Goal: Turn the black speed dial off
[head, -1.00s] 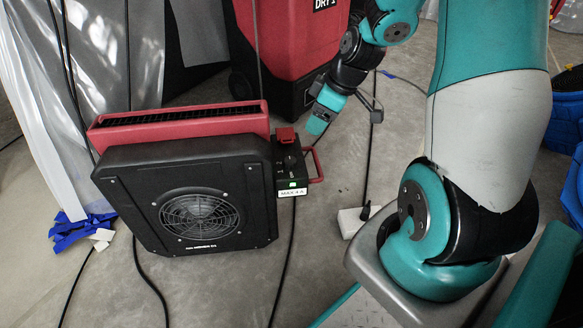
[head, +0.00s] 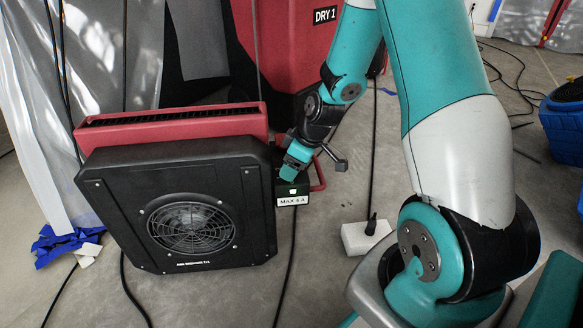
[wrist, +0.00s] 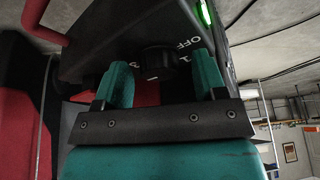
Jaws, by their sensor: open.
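The black speed dial (wrist: 157,62) shows in the wrist view on the dark control panel (wrist: 115,40) of the fan unit. White marks including "OFF" sit around it. My gripper (wrist: 160,80) is open, with one teal finger on each side of the dial. I cannot tell whether the fingers touch it. In the head view my gripper (head: 293,162) is at the control box on the right side of the black and red fan unit (head: 120,200) and hides the dial there. The dial's pointer position is not clear.
A green lit light (head: 292,190) and a "MAX 4 A" label (head: 291,201) are on the box front. A red handle (head: 320,175) is beside it. The red dryer (head: 285,60) stands behind. A white block (head: 366,236) and cables lie on the floor to the right.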

